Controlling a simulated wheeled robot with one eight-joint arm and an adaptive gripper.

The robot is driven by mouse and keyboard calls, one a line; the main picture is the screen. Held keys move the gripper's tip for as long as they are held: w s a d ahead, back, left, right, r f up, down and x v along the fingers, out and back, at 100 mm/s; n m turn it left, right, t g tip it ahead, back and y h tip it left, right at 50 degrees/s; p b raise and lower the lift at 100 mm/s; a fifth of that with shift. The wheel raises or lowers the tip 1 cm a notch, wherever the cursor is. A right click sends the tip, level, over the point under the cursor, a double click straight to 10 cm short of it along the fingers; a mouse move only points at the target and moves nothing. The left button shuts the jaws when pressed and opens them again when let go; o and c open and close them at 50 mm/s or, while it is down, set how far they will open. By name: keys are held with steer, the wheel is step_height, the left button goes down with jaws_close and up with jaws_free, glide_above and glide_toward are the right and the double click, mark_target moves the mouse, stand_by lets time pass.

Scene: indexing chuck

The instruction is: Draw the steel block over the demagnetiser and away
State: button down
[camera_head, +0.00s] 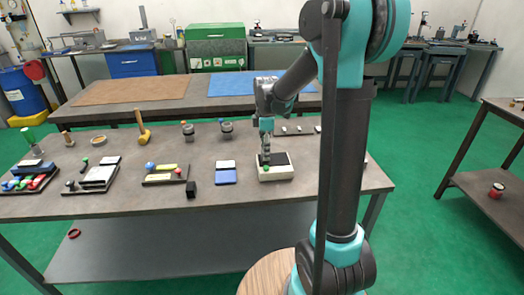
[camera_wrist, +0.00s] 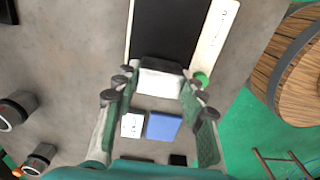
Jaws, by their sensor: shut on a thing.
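The demagnetiser (camera_head: 276,174) is a low cream box with a black top plate, on the near bench. It also shows at the top of the wrist view (camera_wrist: 215,38), with a green button at its near corner. My gripper (camera_head: 266,152) points down over its left part. In the wrist view my gripper (camera_wrist: 161,84) is shut on a pale block with a darker edge, the steel block (camera_wrist: 160,82), between its two fingers. The block lies at the near end of the black plate in that view. I cannot tell whether it touches the plate. In the head view the fingers mostly hide it.
A blue and white pad (camera_head: 226,178) and a black cube (camera_head: 191,191) stand left of the demagnetiser. Trays with coloured parts (camera_head: 165,174) and a wooden mallet (camera_head: 143,132) are farther left. Small dark fittings (camera_head: 226,127) stand behind.

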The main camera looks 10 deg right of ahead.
steer(key=shift+d, duration=4.15)
steer(key=shift+a, duration=5)
steer(key=shift+d, duration=5)
steer(key=shift+r, duration=0.1)
step_height(320, 180, up, 12)
steer(key=shift+a, duration=0.1)
